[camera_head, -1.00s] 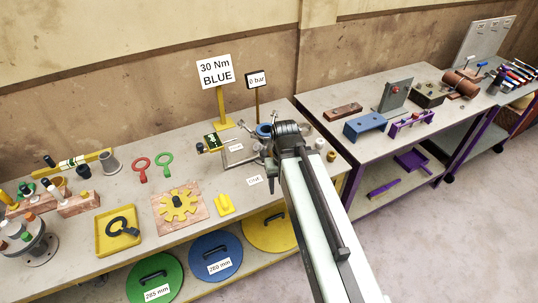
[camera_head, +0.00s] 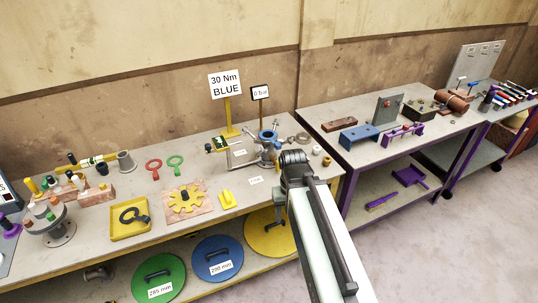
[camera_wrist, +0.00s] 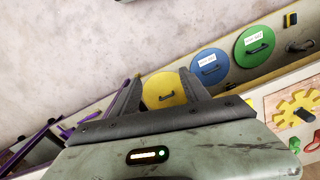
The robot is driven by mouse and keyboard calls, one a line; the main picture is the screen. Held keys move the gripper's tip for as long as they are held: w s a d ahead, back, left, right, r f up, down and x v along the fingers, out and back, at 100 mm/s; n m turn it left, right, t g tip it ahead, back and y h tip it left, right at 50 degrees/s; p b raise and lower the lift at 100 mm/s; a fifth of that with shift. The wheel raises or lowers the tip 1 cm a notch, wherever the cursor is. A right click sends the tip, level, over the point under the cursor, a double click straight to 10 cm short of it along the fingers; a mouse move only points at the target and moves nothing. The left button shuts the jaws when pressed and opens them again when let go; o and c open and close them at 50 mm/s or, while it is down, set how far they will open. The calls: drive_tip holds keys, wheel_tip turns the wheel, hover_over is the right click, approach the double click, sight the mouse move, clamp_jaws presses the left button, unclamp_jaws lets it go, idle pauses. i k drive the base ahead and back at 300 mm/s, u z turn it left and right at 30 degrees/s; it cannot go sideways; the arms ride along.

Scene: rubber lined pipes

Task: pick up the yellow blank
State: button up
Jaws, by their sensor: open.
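The yellow blank (camera_head: 262,240) is a round yellow disc with a dark handle, leaning at the front of the left bench's lower level. In the head view my arm covers its right side. In the wrist view the yellow blank (camera_wrist: 158,101) shows beyond and between my gripper's fingers, its handle near its middle. My gripper (camera_wrist: 158,78) is open and empty, and appears apart from the disc. In the head view, a dark part of my gripper (camera_head: 279,207) hangs in front of the bench edge, just above the disc.
A purple-legged bench (camera_head: 345,200) stands to the right. The floor (camera_head: 440,240) in front is clear.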

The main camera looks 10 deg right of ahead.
sight(186, 198)
drive_tip(key=u, duration=4.35)
drive_tip(key=k, duration=1.95)
drive_tip(key=z, duration=1.05)
drive_tip(key=i, duration=1.65)
drive_tip(key=u, duration=0.1)
